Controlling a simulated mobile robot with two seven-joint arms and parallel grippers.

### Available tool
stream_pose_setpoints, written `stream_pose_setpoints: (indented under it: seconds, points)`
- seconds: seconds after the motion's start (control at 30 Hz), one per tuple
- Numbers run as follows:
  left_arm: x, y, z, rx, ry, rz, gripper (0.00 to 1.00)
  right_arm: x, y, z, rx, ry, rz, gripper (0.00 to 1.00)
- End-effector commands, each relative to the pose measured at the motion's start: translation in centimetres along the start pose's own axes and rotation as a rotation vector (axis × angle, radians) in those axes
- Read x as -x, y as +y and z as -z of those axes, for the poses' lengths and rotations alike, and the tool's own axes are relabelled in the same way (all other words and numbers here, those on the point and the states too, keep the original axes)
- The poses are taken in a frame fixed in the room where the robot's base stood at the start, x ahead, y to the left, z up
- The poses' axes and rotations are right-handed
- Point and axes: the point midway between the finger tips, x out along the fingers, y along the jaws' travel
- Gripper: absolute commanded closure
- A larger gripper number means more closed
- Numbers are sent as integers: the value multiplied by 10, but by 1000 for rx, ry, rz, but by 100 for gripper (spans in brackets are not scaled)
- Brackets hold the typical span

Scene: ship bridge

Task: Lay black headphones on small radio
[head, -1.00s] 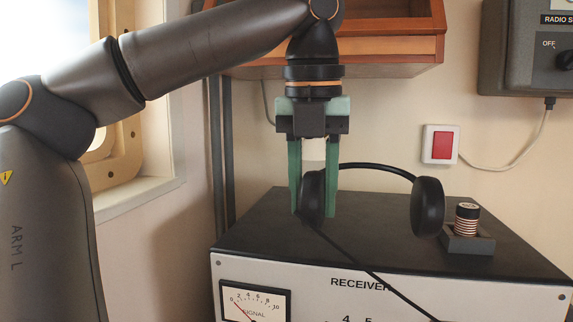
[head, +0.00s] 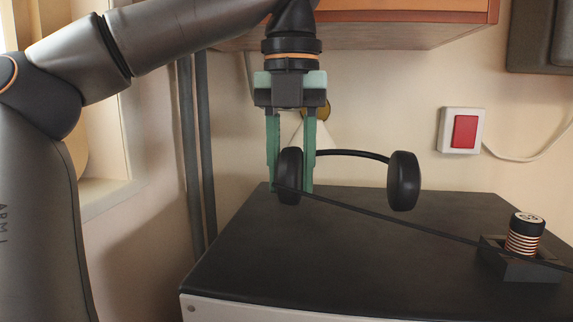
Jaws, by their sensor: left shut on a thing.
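The black headphones (head: 403,182) hang from my left gripper (head: 290,187), whose green fingers are shut on the left ear cup. The thin headband runs right to the other cup, which is free. The headphones overlap the rear part of a black-topped receiver (head: 370,255); I see no clear contact with it. A black cable runs from the held cup down to the right across the receiver top. I cannot tell whether this receiver is the small radio; no other radio is identifiable. My right gripper is not in view.
A copper-ringed coil or knob (head: 524,235) stands in a dark holder (head: 517,266) on the receiver's right. A wooden cabinet (head: 400,27) hangs above. A red wall switch (head: 464,131) is behind. Vertical pipes (head: 197,160) stand at left. The receiver's middle top is clear except for the cable.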

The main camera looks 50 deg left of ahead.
Motion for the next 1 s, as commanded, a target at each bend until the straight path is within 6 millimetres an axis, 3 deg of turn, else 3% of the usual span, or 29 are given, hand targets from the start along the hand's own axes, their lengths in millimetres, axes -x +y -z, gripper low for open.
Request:
stream_pose_setpoints:
  seconds: [0.17,0.7,1.0]
  points:
    - [-5,0,0,0,1,1,100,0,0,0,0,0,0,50]
    - [-51,0,0,1,0,2,100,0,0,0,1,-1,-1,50]
    - [-57,0,0,1,0,4,100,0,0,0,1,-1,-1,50]
